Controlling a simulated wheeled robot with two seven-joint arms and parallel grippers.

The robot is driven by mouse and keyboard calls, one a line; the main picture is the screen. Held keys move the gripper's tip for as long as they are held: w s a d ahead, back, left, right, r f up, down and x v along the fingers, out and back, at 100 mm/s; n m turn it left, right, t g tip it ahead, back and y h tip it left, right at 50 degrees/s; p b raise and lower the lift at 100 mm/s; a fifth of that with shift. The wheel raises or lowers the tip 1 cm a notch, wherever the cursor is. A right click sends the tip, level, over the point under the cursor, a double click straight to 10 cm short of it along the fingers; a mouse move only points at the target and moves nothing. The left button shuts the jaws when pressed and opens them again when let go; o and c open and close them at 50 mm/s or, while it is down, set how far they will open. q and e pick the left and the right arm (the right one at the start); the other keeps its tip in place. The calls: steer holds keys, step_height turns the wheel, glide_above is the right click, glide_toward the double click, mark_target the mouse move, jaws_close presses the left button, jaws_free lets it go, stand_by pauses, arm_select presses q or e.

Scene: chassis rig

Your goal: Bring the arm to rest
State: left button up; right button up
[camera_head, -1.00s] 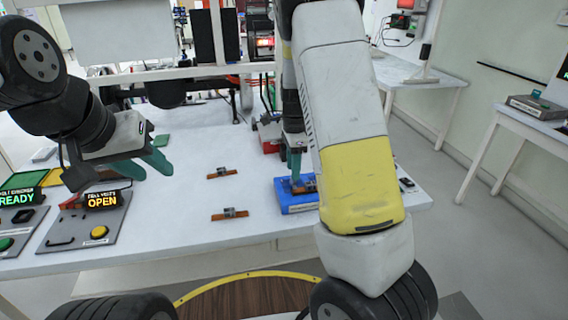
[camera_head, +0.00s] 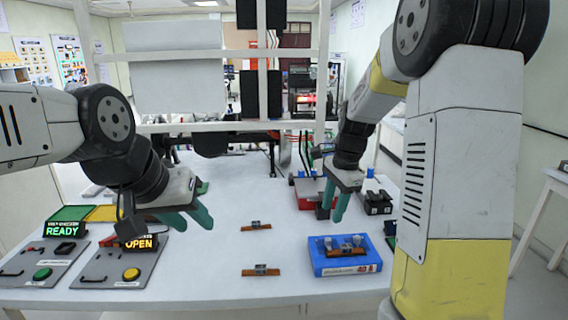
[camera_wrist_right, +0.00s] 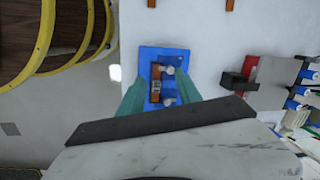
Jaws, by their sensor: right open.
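My right gripper (camera_head: 340,207) is open and empty above the far side of a blue tray (camera_head: 374,262). In the right wrist view its two green fingers (camera_wrist_right: 160,97) stand apart, with the blue tray (camera_wrist_right: 178,54) beyond them. The tray holds an orange-brown part (camera_head: 346,252) with a grey block, and small pale knobs beside it. My left gripper (camera_head: 192,219) hangs over the left part of the table; its green fingers look apart and nothing shows between them.
Two orange-brown parts (camera_head: 257,226) (camera_head: 261,271) lie on the white table (camera_head: 200,285). Panels with lit READY (camera_head: 62,230) and OPEN (camera_head: 138,244) signs stand at left. A red box (camera_head: 308,190) and a black fixture (camera_head: 378,203) are behind the tray. A white frame (camera_head: 225,128) rises at the back.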

steer(key=s+a+r+n+t, duration=0.1)
steer(key=s+r+n, duration=0.4)
steer(key=s, duration=0.5)
steer(key=s+r+n+t, duration=0.4)
steer(key=s+r+n, duration=0.2)
steer(key=s+n, duration=0.3)
steer(key=shift+s+a+n+y, duration=0.3)
steer(key=shift+s+a, duration=0.1)
steer(key=shift+s, duration=0.3)
arm_select(q)
steer(key=shift+o, duration=0.5)
